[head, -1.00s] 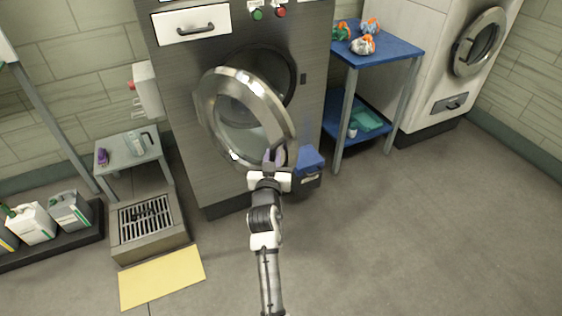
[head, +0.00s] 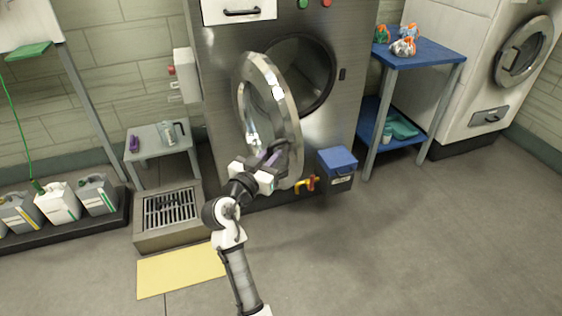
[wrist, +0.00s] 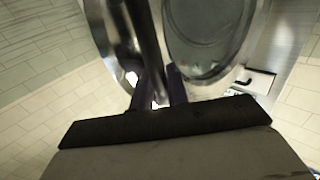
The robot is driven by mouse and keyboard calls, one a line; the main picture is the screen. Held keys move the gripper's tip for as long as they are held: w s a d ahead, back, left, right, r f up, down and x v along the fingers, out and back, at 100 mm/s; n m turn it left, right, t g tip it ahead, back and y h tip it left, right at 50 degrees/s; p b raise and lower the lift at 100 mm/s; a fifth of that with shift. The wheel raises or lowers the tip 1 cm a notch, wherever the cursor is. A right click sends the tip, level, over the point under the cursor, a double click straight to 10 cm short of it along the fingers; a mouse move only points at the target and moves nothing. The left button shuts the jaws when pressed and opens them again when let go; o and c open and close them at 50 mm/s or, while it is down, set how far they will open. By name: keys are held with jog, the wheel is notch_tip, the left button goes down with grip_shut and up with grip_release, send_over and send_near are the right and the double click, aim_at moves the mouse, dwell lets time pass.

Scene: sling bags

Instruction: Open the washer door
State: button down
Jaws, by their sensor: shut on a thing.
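The washer door (head: 243,95), a round door with a thick shiny metal rim and glass, stands ajar from the grey steel washer (head: 222,60). It is hinged on the left, and the dark drum opening (head: 312,75) shows to its right. My gripper (head: 277,157) is at the door's lower right side, shut on it. In the wrist view, the purple fingers (wrist: 158,88) reach up to a metal bar-like part of the door (wrist: 147,45); the exact contact is hard to make out. The door's round glass (wrist: 205,35) shows to the right.
A blue-lidded box (head: 338,165) and a red-yellow pipe valve (head: 307,184) sit low at the washer's front. A blue shelf table (head: 425,55) with bags stands right. A drain grate (head: 170,210), yellow mat (head: 180,272) and jugs (head: 58,203) are left. The right floor is clear.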

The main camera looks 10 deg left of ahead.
jog(key=shift+s+a+r+b, duration=0.1)
jog(key=shift+s+a+b, duration=0.05)
jog(key=shift+a, duration=0.3)
jog(key=shift+s+a+r+b, duration=0.1)
jog(key=shift+s+a+b, duration=0.05)
jog(key=shift+a, duration=0.25)
jog(key=c, duration=1.4)
grip_release()
jog(key=shift+f, duration=0.15)
jog(key=shift+c, duration=0.2)
jog(key=shift+d+h, duration=0.15)
jog(key=shift+h, duration=0.15)
jog(key=b+v, duration=0.2)
jog(key=v, duration=1.1)
jog(key=shift+s, duration=0.4)
